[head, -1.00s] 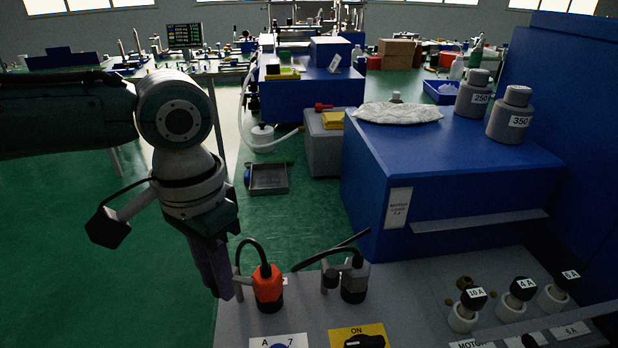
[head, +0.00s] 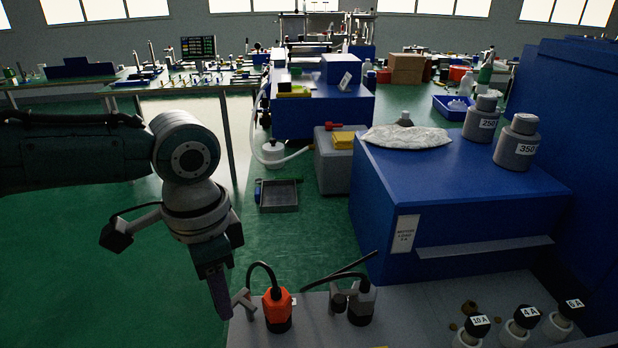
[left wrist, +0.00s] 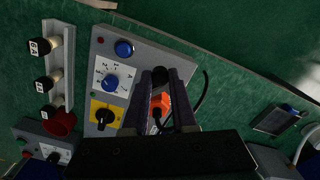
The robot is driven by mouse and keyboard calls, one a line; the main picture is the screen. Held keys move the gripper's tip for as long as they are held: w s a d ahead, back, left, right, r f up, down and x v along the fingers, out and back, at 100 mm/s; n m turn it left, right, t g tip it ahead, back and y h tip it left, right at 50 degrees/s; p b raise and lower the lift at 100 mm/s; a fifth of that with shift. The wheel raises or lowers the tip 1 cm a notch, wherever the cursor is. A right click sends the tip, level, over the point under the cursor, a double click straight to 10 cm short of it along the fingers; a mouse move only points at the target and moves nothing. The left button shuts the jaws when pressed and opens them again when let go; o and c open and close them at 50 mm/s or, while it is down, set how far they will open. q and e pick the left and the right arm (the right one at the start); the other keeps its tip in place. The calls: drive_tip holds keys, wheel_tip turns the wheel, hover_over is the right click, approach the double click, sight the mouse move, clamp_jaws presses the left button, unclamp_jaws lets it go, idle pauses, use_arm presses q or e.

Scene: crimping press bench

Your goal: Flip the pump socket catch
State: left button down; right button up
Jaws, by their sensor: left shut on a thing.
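An orange plug (head: 278,310) with a black cable sits upright on the grey bench panel. A grey catch (head: 243,303) stands just left of it. My left gripper (head: 225,308) points down at the panel's left edge, right beside the catch. In the left wrist view, my left gripper (left wrist: 161,78) has its fingers closed around a dark rounded piece, which looks like part of the catch; the hold itself is partly hidden. The orange plug (left wrist: 158,104) shows behind the fingers there. My right gripper is not in view.
The panel has a blue knob (left wrist: 110,82) and a black switch on yellow (left wrist: 104,116). A large blue box (head: 460,205) rises behind. Green floor is free to the left.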

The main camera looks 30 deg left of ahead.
use_arm(q)
drive_tip(key=c, duration=0.7)
unclamp_jaws()
wheel_tip(320, 180, up, 10)
drive_tip(key=shift+p, duration=0.85)
